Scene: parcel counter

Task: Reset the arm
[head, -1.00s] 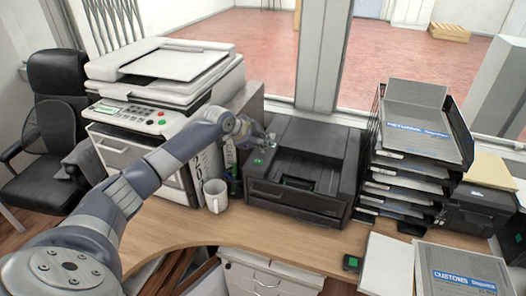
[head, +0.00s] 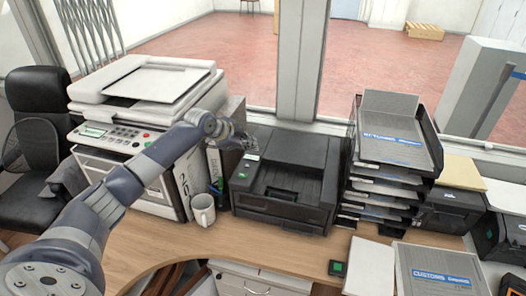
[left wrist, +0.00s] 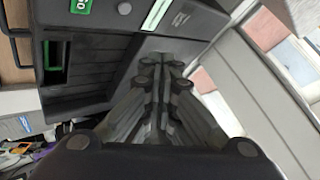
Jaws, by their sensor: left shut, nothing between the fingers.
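My left arm reaches in from the left in the head view, past the copier. My left gripper (head: 246,143) is over the back left of the black printer (head: 285,208), close to its control panel (head: 251,157). I cannot tell whether it touches the printer. In the left wrist view the fingers (left wrist: 159,66) are together with nothing between them, in front of the dark printer body (left wrist: 95,60). A green-lit strip and a small round button show on the printer there. My right gripper is in neither view.
A stacked paper tray (head: 435,150) stands to the right. A grey customs folder (head: 440,272) lies at the front right. The counter (head: 270,250) is bare before the printer.

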